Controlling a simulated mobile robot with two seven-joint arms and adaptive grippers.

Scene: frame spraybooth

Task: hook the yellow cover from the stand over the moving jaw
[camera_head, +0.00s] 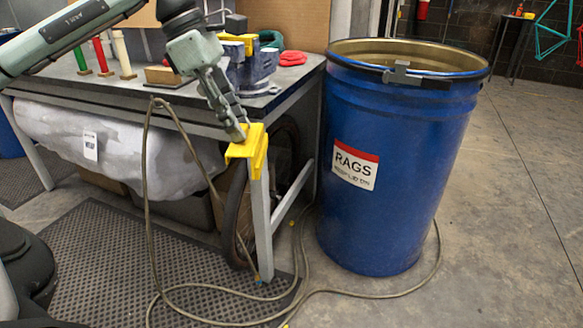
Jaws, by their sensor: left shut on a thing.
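My left gripper (241,130) comes in from the upper left and is shut on a yellow cover (248,147). It holds the cover in front of the workbench's front edge, below the bench top, with the table leg behind it in the picture. The cover is an angled piece with a flat top and a side hanging down. A blue vise (259,66) stands on the bench's right end, partly hidden by my arm. Another yellow piece (238,41) sits at the vise's jaws; which jaw carries it is hard to tell. My right gripper is not in view.
The workbench (120,92) carries green, red and cream upright pieces, a wooden block (162,76) and a red cloth (292,58). A tall blue rags drum (400,150) stands close right of the bench. A hose (147,190) hangs from the bench and loops across the floor.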

